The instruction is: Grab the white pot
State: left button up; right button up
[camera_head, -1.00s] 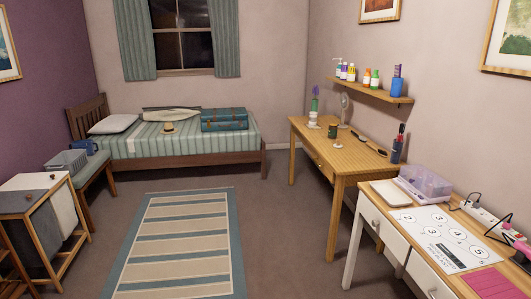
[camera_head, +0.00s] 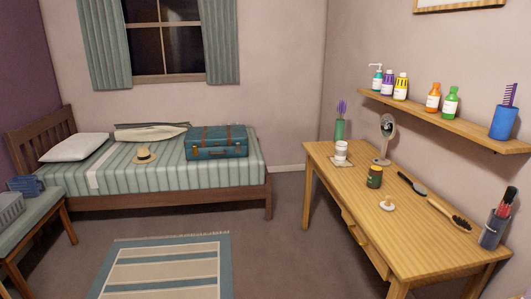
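A small white pot (camera_head: 341,150) stands upright on a light square mat (camera_head: 343,163) near the far left end of the wooden table (camera_head: 440,247). A dark green and amber jar (camera_head: 374,176) stands nearer on the same table. A small white and tan lid-like item (camera_head: 387,204) lies in front of the jar. Neither of my grippers shows in the head view.
A green vase (camera_head: 340,130) and a standing mirror (camera_head: 385,140) are close behind the white pot. Open floor (camera_head: 270,250) lies left of the table.

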aim_at(341, 147)
jog(key=i, duration=0.6)
jog(key=i+z, duration=0.15)
jog(key=i, duration=0.45)
jog(key=i+j, duration=0.2)
jog(key=i, duration=0.4)
jog(key=l+z, duration=0.05)
